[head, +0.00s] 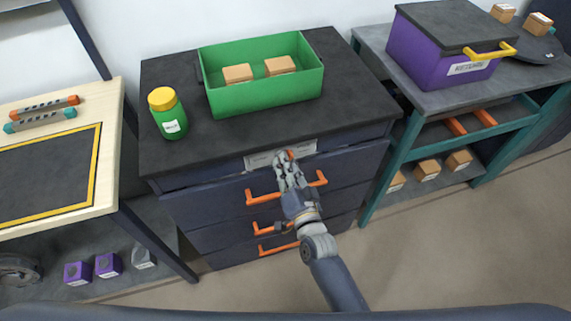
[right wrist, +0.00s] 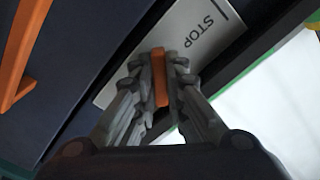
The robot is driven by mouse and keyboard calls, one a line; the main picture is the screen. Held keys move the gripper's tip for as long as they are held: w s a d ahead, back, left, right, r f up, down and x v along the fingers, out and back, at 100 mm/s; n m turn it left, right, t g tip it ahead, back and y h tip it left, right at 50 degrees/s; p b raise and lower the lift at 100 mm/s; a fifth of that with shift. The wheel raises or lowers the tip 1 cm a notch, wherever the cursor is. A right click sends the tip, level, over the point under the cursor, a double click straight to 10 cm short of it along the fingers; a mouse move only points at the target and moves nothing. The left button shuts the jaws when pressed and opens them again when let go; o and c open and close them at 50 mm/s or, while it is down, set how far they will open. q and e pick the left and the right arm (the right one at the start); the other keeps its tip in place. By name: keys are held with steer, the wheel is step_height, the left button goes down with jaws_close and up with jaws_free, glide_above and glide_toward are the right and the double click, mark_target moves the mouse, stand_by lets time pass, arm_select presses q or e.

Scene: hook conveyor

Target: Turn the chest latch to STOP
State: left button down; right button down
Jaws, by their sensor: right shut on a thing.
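The chest (head: 230,180) is dark blue with drawers and orange handles. A pale label plate (head: 303,147) sits at the top of its front, and the orange latch (head: 291,154) is on it, mostly hidden by my gripper in the head view. In the right wrist view the plate (right wrist: 185,25) shows the word STOP just beside the latch (right wrist: 159,78). My right gripper (right wrist: 160,80) is shut on the latch, one finger on each side. It also shows in the head view (head: 285,162). My left gripper is not in view.
On the chest stand a green bin (head: 265,95) with two tan boxes and a green jar (head: 167,113) with a yellow lid. An orange drawer handle (head: 263,198) sticks out below the plate. A pale bench (head: 110,165) stands left, a teal-framed bench (head: 400,165) right.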

steer(key=shift+n, duration=0.4)
steer(key=shift+n+p, duration=1.5)
steer(key=shift+n, duration=2.5)
steer(key=shift+d+f, duration=0.1)
steer(key=c, duration=1.6)
jaws_free()
steer(key=shift+c, duration=0.2)
